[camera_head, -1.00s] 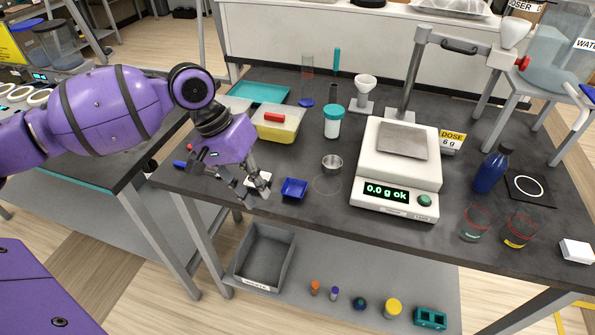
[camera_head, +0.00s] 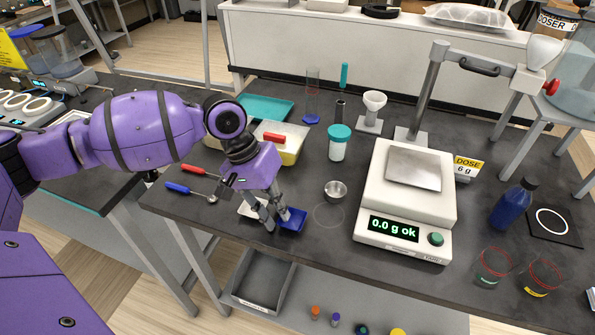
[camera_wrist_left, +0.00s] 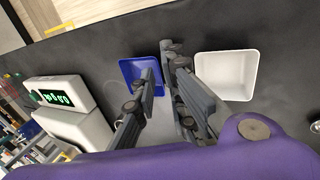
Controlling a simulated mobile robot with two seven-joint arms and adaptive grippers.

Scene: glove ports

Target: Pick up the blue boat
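The blue boat (camera_head: 294,221) is a small square open dish near the front edge of the dark bench. It also shows in the left wrist view (camera_wrist_left: 131,69). My left gripper (camera_head: 277,221) points down at the boat's left side. In the left wrist view the fingers (camera_wrist_left: 158,62) are apart, one over the boat's inside and the other outside, on the white boat's side. I cannot tell whether either finger touches the boat. The white boat (camera_wrist_left: 229,74) sits close by and is partly hidden behind the gripper in the head view. My right gripper is not in view.
A balance (camera_head: 403,232) reading 0.0 g stands to the right, with a small metal cup (camera_head: 336,191) between it and the boat. Red- and blue-handled tools (camera_head: 186,189) lie to the left. A yellow tub (camera_head: 290,152) stands behind the gripper. A grey bin (camera_head: 262,282) is below.

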